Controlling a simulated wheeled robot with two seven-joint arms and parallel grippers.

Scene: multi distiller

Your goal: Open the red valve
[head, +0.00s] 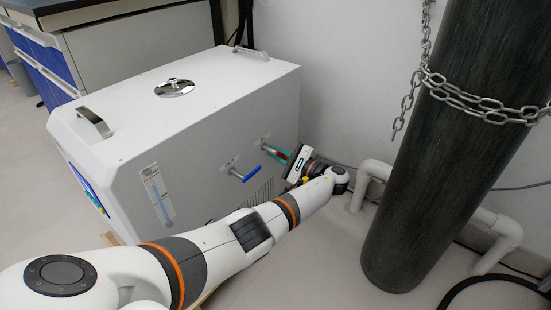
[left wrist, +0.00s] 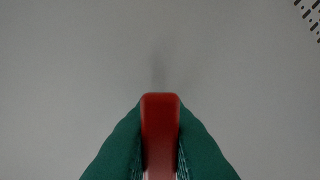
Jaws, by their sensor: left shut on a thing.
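The red valve handle (left wrist: 160,130) is seen up close in the left wrist view, between the two green fingers of my left gripper (left wrist: 160,150). The fingers press on it from both sides. In the head view, my left gripper (head: 290,157) is at the right part of the white machine's side face, and a bit of the red valve (head: 280,154) shows by the fingers. The valve's stem is mostly hidden by the gripper. My right gripper is in neither view.
The white machine (head: 200,150) has a blue valve (head: 245,174) left of the red one and a flow gauge (head: 157,195). A dark cylinder (head: 450,140) with a chain (head: 470,100) and white pipes (head: 375,172) stand to the right. Floor between them is clear.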

